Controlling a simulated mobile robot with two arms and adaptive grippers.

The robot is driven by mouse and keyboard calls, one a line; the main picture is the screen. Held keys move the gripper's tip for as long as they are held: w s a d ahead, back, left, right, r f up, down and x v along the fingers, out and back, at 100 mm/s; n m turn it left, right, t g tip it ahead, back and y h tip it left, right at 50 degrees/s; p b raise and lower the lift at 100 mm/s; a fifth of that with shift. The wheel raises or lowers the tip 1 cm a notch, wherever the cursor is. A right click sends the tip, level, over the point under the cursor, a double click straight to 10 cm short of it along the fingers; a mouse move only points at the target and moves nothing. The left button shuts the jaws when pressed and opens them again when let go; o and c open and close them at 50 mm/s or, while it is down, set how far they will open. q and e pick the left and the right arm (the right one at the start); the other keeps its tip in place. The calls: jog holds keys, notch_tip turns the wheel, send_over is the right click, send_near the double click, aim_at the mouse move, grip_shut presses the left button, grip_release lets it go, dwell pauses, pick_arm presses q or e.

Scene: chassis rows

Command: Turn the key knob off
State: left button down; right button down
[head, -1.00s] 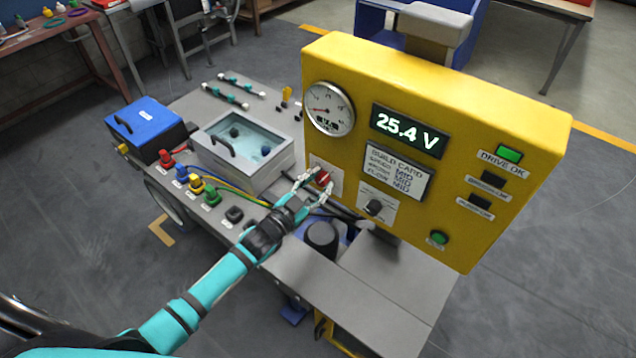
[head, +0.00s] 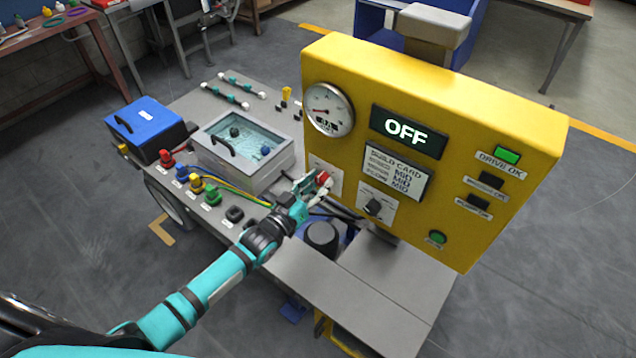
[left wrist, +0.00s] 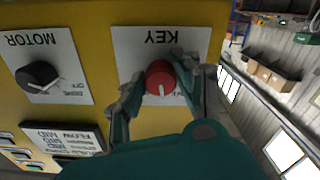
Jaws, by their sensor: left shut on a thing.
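The red key knob (head: 323,179) sits on the lower left of the yellow panel (head: 450,90). In the left wrist view the knob (left wrist: 160,78) is on a white plate marked KEY, seen upside down. My left gripper (head: 314,186) has its fingers on both sides of the knob and is shut on it. The fingers partly cover the plate. The display (head: 407,131) reads OFF. My right gripper is not in view.
The black motor knob (head: 374,207) is just right of the key knob. A gauge (head: 328,109) is above it. A lidded clear box (head: 243,152), colored plugs and cables are on the cart to the left.

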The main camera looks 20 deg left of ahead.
pick_arm(q)
jog(key=shift+n, duration=2)
jog(key=c, duration=0.9)
grip_release()
jog(key=shift+c, duration=0.2)
jog(key=shift+s, duration=0.1)
jog(key=v, duration=1.2)
